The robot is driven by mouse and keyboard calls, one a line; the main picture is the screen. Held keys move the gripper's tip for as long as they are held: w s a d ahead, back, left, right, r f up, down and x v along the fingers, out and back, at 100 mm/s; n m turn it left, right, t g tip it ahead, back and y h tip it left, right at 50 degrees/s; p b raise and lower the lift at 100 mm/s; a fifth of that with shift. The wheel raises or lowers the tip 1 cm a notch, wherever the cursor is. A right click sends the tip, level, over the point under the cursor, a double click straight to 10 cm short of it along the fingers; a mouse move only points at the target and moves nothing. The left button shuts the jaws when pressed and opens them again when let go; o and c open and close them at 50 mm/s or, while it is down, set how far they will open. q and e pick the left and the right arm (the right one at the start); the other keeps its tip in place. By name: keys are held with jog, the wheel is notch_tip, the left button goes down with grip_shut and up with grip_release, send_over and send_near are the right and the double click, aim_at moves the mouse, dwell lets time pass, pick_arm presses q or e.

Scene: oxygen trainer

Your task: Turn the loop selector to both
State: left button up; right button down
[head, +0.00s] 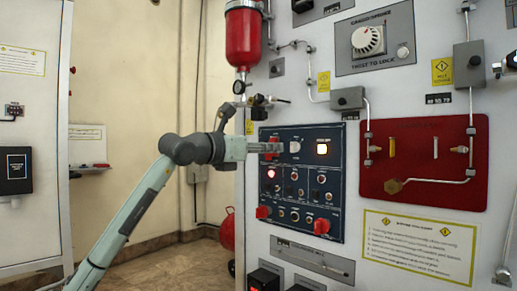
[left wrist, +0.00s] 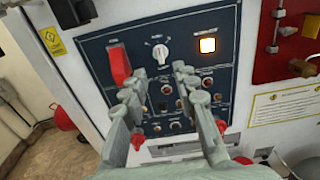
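A dark blue control panel (head: 335,190) is on the white cabinet front. It also shows in the left wrist view (left wrist: 225,85). Near its top is a white rotary knob (head: 295,147), also in the left wrist view (left wrist: 161,53), with its pointer roughly upright. A red handle (left wrist: 119,66) sits left of the knob. The labels are too small to read, so I cannot tell which control is the loop selector. My left gripper (left wrist: 155,85) is open and empty in front of the panel, its fingers apart below the white knob. My right gripper is not in view.
A lit amber lamp (head: 322,149) is right of the knob, and a red lamp (head: 271,173) glows below. Red knobs (head: 321,226) stick out at the panel's bottom. A red pipe board (head: 425,165) is to the right. A red cylinder (head: 244,38) hangs above.

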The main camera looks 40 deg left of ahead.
pick_arm(q)
jog(key=shift+s+a, duration=0.1)
jog(key=shift+s, duration=1.6)
